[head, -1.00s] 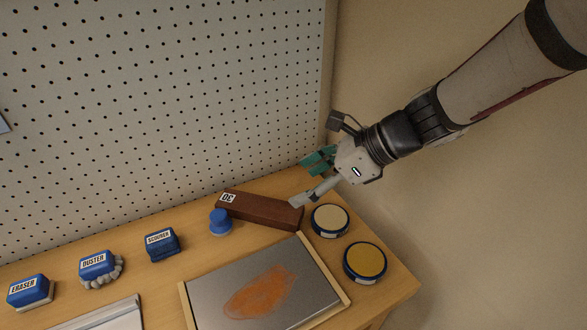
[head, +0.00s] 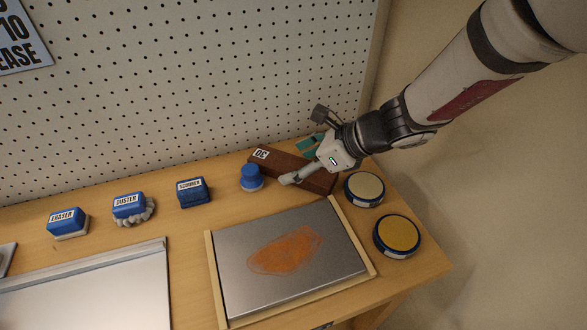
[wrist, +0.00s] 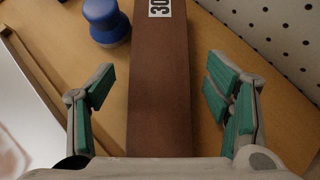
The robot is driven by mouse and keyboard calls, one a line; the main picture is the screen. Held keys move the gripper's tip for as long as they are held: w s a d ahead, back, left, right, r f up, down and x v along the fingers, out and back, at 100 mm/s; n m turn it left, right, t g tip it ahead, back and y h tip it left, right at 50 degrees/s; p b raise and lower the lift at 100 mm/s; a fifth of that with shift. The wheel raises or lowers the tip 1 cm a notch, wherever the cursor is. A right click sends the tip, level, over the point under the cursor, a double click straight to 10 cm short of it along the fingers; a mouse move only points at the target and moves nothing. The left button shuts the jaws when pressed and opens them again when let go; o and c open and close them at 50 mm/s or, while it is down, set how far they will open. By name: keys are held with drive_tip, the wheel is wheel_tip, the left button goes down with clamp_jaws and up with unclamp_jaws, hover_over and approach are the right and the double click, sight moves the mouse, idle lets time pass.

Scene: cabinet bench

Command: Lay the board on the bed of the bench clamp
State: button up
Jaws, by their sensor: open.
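The brown board (head: 272,162) lies on the bench top near the pegboard, with a white label at its left end reading "30" in the wrist view (wrist: 160,60). My gripper (head: 299,163) is open over the board. In the wrist view my open gripper (wrist: 158,95) has one teal-padded finger on each side of the board, with a gap on both sides. Whether the fingertips are down at board height I cannot tell. No bench clamp is clearly recognisable in these views.
A metal plate (head: 340,255) with an orange stain lies in a wooden frame in front. Two round tins (head: 398,235) stand at right. A blue knob-shaped object (head: 252,178) is close to the board's left end. Scourer (head: 193,192), duster (head: 132,208) and eraser (head: 67,223) stand leftward.

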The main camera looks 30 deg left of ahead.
drive_tip(key=shift+a+f, duration=0.25)
drive_tip(key=shift+c, duration=0.6)
drive_tip(key=shift+r, duration=0.1)
drive_tip(key=c, duration=1.4)
